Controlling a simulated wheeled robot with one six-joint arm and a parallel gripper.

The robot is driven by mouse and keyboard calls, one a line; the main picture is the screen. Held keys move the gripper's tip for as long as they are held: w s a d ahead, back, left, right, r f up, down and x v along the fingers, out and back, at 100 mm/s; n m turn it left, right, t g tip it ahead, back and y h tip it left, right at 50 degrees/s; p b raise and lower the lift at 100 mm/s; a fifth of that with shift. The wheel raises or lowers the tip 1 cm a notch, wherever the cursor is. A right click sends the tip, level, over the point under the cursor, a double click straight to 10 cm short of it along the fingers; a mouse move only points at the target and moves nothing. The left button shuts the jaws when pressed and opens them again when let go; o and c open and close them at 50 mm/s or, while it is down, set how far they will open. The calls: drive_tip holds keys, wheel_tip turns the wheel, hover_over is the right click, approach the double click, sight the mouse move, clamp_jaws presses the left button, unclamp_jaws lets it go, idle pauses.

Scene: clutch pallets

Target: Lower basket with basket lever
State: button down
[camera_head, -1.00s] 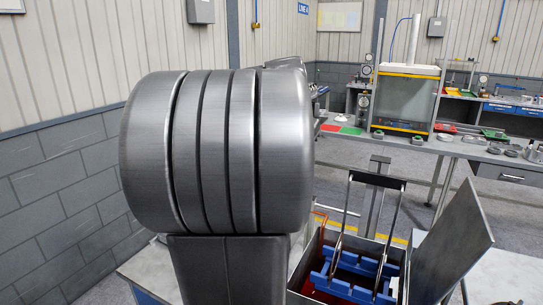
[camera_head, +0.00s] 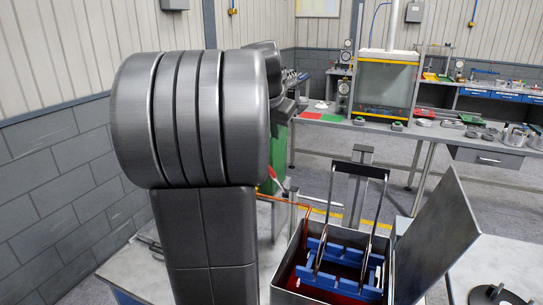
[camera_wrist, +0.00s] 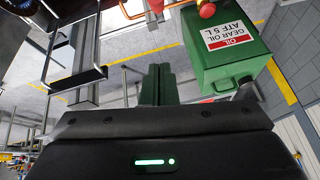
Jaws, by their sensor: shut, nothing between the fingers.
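The blue basket (camera_head: 340,268) sits inside an open grey metal tank (camera_head: 331,297), above a dark red inside. Its tall dark wire handle (camera_head: 361,169) stands up at a grey post (camera_head: 361,156). A thin lever with a red grip (camera_head: 272,174) shows left of the tank, beside my arm. I take it for the basket lever. In the wrist view a red grip (camera_wrist: 131,10) shows at the top. My gripper (camera_wrist: 158,70) is shut and empty, apart from that grip. In the head view my arm hides the gripper.
A green gear oil can (camera_wrist: 227,55) stands close by in the wrist view, with a red knob (camera_wrist: 207,9) above it. The tank's raised grey lid (camera_head: 440,235) is on the right. A bench stands at the back.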

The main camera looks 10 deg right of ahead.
drive_tip(key=f, duration=0.2)
drive_tip(key=f+p, duration=0.1)
drive_tip(key=f, duration=0.2)
drive_tip(key=f+p, duration=0.1)
drive_tip(key=f, duration=0.1)
drive_tip(key=shift+w+a+f, duration=0.25)
drive_tip(key=shift+w+a, duration=0.1)
drive_tip(key=shift+a, duration=0.05)
drive_tip(key=shift+f, duration=0.3)
drive_tip(key=shift+a, duration=0.1)
